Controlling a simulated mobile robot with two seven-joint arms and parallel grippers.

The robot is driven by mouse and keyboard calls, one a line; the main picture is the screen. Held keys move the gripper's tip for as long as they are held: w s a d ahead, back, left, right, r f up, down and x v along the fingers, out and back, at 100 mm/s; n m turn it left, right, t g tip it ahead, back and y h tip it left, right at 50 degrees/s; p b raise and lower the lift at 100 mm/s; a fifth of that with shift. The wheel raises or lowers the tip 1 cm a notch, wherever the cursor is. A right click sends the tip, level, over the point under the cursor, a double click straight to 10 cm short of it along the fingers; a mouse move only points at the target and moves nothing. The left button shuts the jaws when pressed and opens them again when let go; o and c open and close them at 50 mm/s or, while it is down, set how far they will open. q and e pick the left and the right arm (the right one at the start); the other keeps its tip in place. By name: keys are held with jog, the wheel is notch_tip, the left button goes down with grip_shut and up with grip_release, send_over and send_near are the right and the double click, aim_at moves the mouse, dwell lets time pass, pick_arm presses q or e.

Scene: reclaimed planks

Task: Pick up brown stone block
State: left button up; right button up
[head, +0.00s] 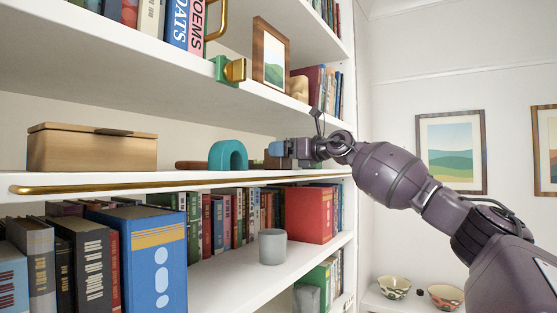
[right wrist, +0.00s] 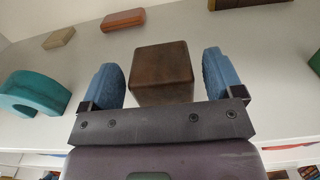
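The brown stone block (right wrist: 162,72) is a dark brown cube with rounded edges, standing on the white shelf. In the right wrist view it sits between the two blue fingertips of my right gripper (right wrist: 168,78). The fingers are open, with a gap clearly showing on the block's right side and a smaller one on its left. In the head view my right gripper (head: 280,149) reaches in from the right to the middle shelf and hides most of the block. My left gripper is not in view.
A teal arch (head: 228,156) stands left of the block, with a reddish-brown flat piece (head: 191,165) beside it. A wooden box (head: 92,148) is farther left. A brass rail (head: 150,184) runs along the shelf's front edge. The upper shelf (head: 130,57) is overhead.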

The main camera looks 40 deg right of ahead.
jog(key=c, duration=1.2)
jog(key=shift+o, duration=0.2)
jog(key=shift+r, duration=0.1)
